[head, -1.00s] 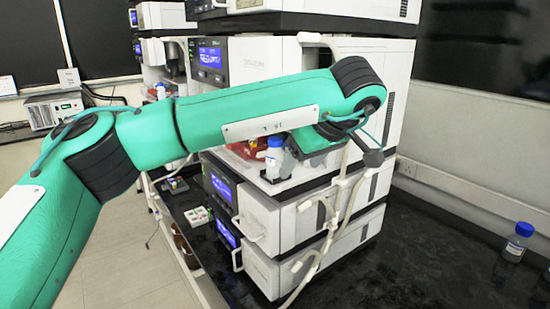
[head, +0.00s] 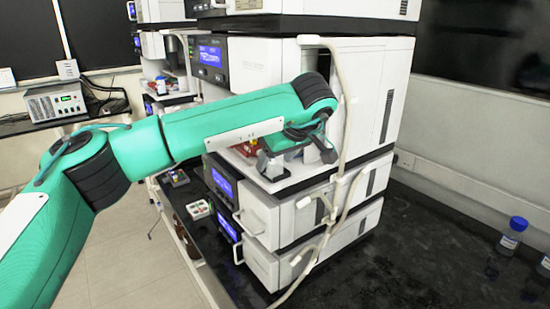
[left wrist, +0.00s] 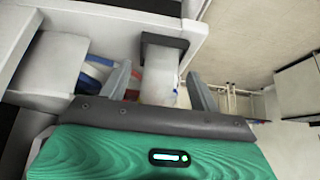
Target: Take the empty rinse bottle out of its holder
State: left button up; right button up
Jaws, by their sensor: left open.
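The rinse bottle (left wrist: 160,80) is pale and translucent. In the left wrist view it stands in a dark, squarish holder (left wrist: 165,40) at the edge of a white instrument. My left gripper (left wrist: 158,72) is open, with one finger on each side of the bottle and a gap showing beside it. In the head view my left gripper (head: 296,156) is at the tray level of the middle stack, and its fingers and wrist hide most of the bottle there. I cannot tell whether the fingers touch the bottle. My right gripper is not in view.
Blue- and red-marked items (left wrist: 92,75) lie close beside the left finger. White tubing (head: 340,110) hangs down the stack's front corner near my wrist. A blue-capped bottle (head: 512,238) stands on the dark bench (head: 400,265) at right, which has free room.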

pick_arm(q)
jog(key=c, duration=1.1)
jog(key=shift+o, duration=0.2)
jog(key=shift+r, duration=0.1)
